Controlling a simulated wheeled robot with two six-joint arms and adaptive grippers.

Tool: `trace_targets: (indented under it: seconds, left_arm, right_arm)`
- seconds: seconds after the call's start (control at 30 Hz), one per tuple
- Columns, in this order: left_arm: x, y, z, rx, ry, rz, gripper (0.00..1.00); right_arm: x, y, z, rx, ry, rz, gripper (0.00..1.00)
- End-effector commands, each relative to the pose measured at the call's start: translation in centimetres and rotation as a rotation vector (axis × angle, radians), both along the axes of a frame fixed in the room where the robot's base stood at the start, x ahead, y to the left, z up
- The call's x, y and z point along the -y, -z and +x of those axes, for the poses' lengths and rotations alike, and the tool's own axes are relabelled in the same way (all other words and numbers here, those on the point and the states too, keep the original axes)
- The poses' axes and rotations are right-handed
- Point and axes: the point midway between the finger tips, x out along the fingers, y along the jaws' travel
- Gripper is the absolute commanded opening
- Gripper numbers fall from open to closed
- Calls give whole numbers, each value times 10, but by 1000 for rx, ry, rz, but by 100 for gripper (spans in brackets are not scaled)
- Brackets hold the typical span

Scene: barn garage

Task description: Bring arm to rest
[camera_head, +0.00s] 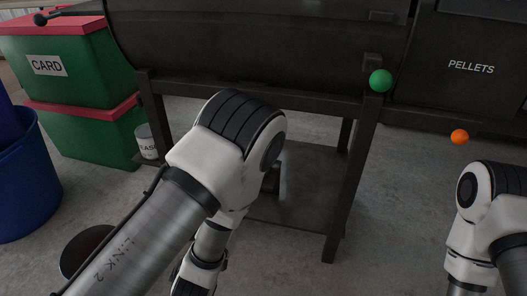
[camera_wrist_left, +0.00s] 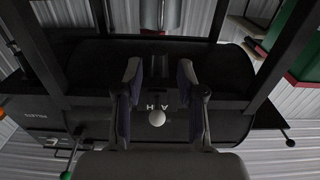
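My left arm (camera_head: 185,190) comes in from the lower left in the head view and bends down in front of the black smoker (camera_head: 250,45); its gripper is hidden there. In the left wrist view my left gripper (camera_wrist_left: 159,72) is open, its two dark fingers wide apart with nothing held. A pale round knob (camera_wrist_left: 157,118) shows between the fingers, clear of both, near partly hidden white lettering on a dark surface. My right arm (camera_head: 480,215) hangs at the right edge of the head view; its gripper is out of frame.
Green bins with red lids (camera_head: 75,60), a blue tub (camera_head: 28,180) and a small pale can (camera_head: 147,142) stand at left. The smoker's legs and lower shelf (camera_head: 300,185) are close to my left arm. Green (camera_head: 380,80) and orange (camera_head: 459,137) balls show at right.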

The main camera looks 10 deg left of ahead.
Motion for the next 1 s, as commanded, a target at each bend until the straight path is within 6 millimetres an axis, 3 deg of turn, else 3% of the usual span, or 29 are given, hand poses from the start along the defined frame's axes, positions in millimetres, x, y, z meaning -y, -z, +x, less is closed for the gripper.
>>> trace_targets:
  seconds: [0.17,0.27,0.33,0.4,0.53,0.7,0.77,0.87,0.93,1.0]
  left_arm:
    - [-5,-6,-3,-22,-14,-6,39]
    - [-29,-12,-10,-80,-77,-36,39]
    - [-55,0,-23,-214,-145,-75,39]
    - [-76,36,-48,-433,-205,-98,39]
    - [-91,94,-107,-817,-244,-113,39]
    - [-86,138,-185,-1231,-190,-95,39]
    - [-80,146,-209,-1356,-148,-74,39]
    - [-72,151,-249,-1555,-62,-22,39]
    - [-72,117,-254,-1576,-47,-5,39]
    - [-72,95,-253,-1574,-49,-6,39]
  right_arm:
    - [0,-15,0,0,0,0,36]
    - [0,-45,-1,-2,-1,0,36]
    - [0,-72,-1,-3,-3,0,36]
    - [-1,-89,-2,-4,-5,0,36]
    - [-1,-105,-3,-6,-8,0,36]
    - [-1,-108,-3,-8,-10,1,36]
    - [-1,-106,-3,-8,-11,1,36]
    - [-1,-106,-3,-8,-12,1,36]
    - [-1,-139,-4,-10,-12,1,36]
    - [-1,-162,-3,-8,-12,1,36]
